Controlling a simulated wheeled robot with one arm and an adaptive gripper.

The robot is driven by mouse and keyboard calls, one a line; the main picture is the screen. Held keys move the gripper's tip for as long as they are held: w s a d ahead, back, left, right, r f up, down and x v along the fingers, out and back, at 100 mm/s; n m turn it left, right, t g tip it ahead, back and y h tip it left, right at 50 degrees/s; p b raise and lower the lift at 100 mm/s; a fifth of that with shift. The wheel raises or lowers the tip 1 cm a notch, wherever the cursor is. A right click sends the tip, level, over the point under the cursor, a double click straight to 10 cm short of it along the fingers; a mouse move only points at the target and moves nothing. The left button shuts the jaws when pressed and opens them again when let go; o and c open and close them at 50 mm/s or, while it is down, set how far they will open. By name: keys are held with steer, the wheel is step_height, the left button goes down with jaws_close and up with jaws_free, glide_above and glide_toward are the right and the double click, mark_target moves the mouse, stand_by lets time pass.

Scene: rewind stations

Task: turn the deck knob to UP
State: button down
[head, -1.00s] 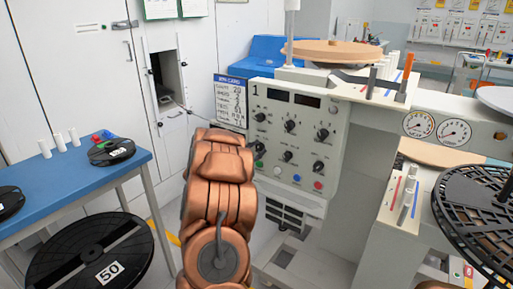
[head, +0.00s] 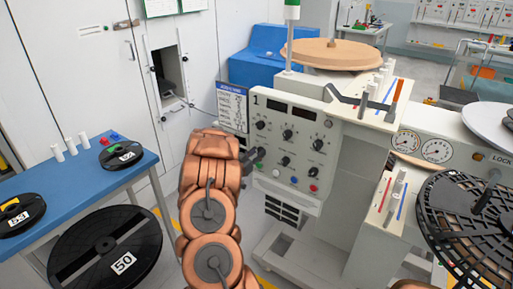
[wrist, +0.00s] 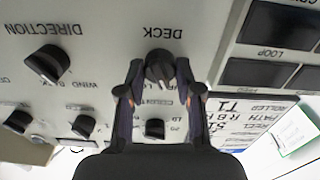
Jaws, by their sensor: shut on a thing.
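The deck knob (wrist: 159,68) is a dark round knob on the pale panel, under an upside-down DECK label in the wrist view. My gripper (wrist: 160,80) has a finger on each side of the knob and is shut on it. The position letters around the knob are partly covered, so I cannot read its setting. In the head view my gripper (head: 254,156) reaches the left part of the control panel (head: 305,150) of station 1 and hides the knob there.
The DIRECTION knob (wrist: 47,66) and smaller knobs sit beside the deck knob. A printed card (head: 232,105) hangs at the panel's left edge. A blue table (head: 75,190) with reels stands left. A large black reel (head: 105,255) stands below it.

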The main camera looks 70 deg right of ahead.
steer(key=shift+r+n+p, duration=0.15)
steer(key=shift+n+p, duration=0.4)
steer(key=shift+n, duration=0.05)
steer(key=c, duration=0.8)
jaws_free()
steer(key=shift+o, duration=0.2)
steer(key=shift+w, duration=0.1)
steer(key=v, duration=1.2)
